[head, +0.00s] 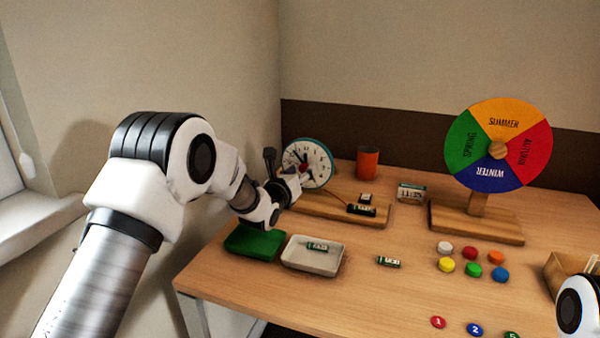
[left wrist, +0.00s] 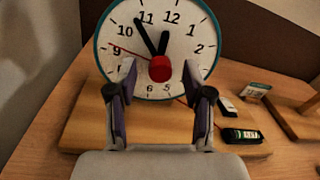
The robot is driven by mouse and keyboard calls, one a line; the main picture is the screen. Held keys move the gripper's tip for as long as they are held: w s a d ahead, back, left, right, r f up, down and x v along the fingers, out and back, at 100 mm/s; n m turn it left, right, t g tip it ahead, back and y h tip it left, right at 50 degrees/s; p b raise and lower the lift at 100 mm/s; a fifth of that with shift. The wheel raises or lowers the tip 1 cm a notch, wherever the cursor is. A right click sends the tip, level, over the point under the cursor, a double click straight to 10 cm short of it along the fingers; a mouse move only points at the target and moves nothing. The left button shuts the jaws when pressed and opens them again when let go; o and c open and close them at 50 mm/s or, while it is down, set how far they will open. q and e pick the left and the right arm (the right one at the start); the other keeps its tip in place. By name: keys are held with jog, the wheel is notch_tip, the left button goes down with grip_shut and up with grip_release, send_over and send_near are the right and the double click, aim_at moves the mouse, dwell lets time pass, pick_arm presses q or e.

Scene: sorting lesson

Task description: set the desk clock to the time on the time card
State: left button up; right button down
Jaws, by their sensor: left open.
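The desk clock (head: 308,163) stands upright on a wooden base (head: 325,208) at the back left of the table. In the left wrist view its white face (left wrist: 190,45) has a teal rim and a red centre knob (left wrist: 160,69). The short dark hand points just before 12, the long one between 10 and 11, the thin red one near 9. My left gripper (left wrist: 159,72) is open, its fingers either side of the knob in the picture; contact does not show. The time card (head: 411,192) stands right of the base, its digits too small to read surely.
A green tray (head: 254,257) and a white tray (head: 290,264) holding a battery lie in front. Another battery (head: 388,261) lies right of them. An orange cup (head: 368,162) stands behind. A season wheel (head: 500,118) and coloured discs (head: 473,269) are at right.

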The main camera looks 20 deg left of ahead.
pick_arm(q)
grip_shut()
jog(key=shift+n, duration=0.3)
jog(key=n, duration=1)
jog(key=shift+f+t, duration=0.1)
jog(key=shift+t, duration=0.2)
jog(key=n+y, duration=0.1)
jog(key=n, duration=0.5)
jog(key=shift+n, duration=0.4)
jog(key=n+p, duration=0.1)
jog(key=n, duration=0.4)
jog(key=shift+d+f, duration=0.1)
jog(key=shift+f, duration=0.05)
jog(key=shift+n+y, duration=0.4)
